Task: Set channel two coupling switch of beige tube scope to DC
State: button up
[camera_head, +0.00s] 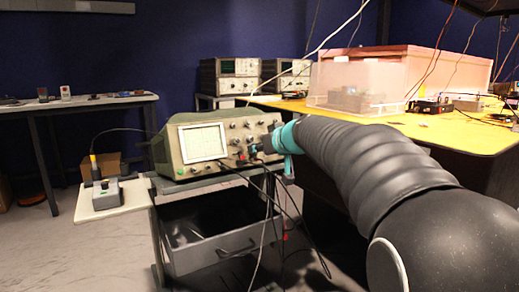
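The beige tube scope (176,130) stands on a grey cart in the middle of the head camera view, its bright screen (203,142) facing me. Knobs and switches fill the panel right of the screen. My arm reaches in from the right, and my gripper (261,146) is at the right part of this panel, very near or touching it. The fingers are dark and small, so I cannot tell whether they are open or shut. The channel two coupling switch is too small to make out and may be hidden behind my gripper.
Cables hang from the scope's front over the cart's open grey drawer (225,245). A small box with a knob (106,193) sits on a side shelf at left. A yellow-topped bench (420,130) with a clear bin (350,88) stands behind my arm. Open floor lies at lower left.

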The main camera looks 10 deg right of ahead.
jog(key=v, duration=1.1)
jog(key=shift+s, duration=0.1)
